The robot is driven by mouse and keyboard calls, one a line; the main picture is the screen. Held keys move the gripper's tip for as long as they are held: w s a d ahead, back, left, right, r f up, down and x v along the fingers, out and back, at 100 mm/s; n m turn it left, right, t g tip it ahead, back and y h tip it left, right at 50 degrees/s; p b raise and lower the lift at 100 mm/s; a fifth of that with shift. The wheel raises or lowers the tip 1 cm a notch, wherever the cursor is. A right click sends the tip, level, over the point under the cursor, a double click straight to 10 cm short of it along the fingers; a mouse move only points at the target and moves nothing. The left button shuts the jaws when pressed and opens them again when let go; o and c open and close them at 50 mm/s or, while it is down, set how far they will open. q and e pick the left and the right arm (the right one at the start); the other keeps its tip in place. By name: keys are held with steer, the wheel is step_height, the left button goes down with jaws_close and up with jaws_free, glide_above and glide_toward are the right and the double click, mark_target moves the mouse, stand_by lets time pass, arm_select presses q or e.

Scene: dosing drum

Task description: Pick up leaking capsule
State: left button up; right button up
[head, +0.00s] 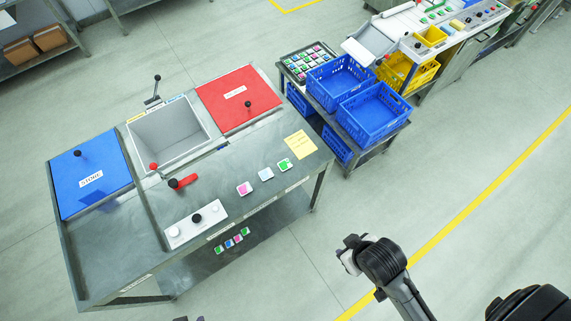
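Three small square capsules lie in a row on the grey steel bench: one with a pink face (244,188), one pale blue-white (266,174) and one green (285,165). No leak can be made out on them at this size, so I cannot tell which is the leaking capsule. More small coloured capsules (232,241) show lower, at the bench's front. My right gripper (349,254) is over the floor, right of and apart from the bench; its fingers are too unclear to judge. Only small dark tips, probably my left gripper (188,318), show at the bottom edge.
The bench (120,258) carries a blue lid (108,170), an open grey bin (168,135), a red lid (225,105), a red-handled lever (186,181), a white button panel (187,230) and a yellow note (300,144). Blue crates (374,132) stand behind right.

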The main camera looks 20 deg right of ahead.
stand_by(0.4)
arm_select(q)
steer(key=o, duration=0.8)
steer(key=shift+c, duration=0.2)
